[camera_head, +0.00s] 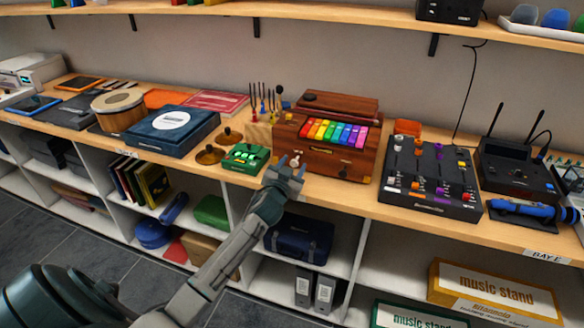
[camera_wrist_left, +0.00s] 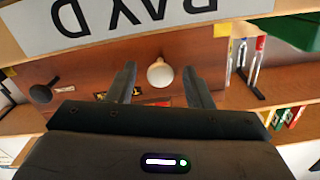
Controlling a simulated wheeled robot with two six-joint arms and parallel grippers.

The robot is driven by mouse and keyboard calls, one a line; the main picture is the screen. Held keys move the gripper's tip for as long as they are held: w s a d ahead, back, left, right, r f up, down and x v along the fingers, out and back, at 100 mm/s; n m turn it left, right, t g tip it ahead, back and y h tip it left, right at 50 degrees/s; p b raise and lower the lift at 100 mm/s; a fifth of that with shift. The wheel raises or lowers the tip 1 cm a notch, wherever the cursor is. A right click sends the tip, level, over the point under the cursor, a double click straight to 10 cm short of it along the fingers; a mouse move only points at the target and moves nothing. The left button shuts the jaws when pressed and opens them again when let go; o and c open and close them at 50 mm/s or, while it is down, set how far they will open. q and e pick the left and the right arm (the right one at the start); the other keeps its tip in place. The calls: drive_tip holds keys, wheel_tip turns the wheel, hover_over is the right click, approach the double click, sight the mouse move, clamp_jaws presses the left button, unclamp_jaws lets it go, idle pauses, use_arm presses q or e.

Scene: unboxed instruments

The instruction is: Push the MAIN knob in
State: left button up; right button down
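A brown wooden instrument (camera_head: 325,148) with rainbow keys stands on the wooden shelf. A pale round knob (camera_wrist_left: 160,73) sticks out of its front panel, and it also shows small at the instrument's lower left in the head view (camera_head: 296,160). No MAIN lettering is readable; small plates by the knob are partly hidden by my gripper. My left gripper (camera_wrist_left: 160,68) is open and empty, with its two dark fingers on either side of the knob in the picture. Whether it touches the knob I cannot tell. In the head view the left gripper (camera_head: 286,174) is just in front of the panel. My right gripper is out of view.
A green pedal box (camera_head: 246,158) and brass cymbals (camera_head: 210,156) sit just left of the gripper. A dark control board (camera_head: 430,178) stands to the right. The shelf's front edge, with a BAY D label (camera_wrist_left: 120,20), runs close to the gripper.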

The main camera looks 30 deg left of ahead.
use_arm(q)
drive_tip(key=shift+s+d+f, duration=0.1)
drive_tip(key=shift+s, duration=0.2)
drive_tip(key=b+v, duration=0.3)
drive_tip(key=v, duration=0.7)
drive_tip(key=shift+s, duration=0.1)
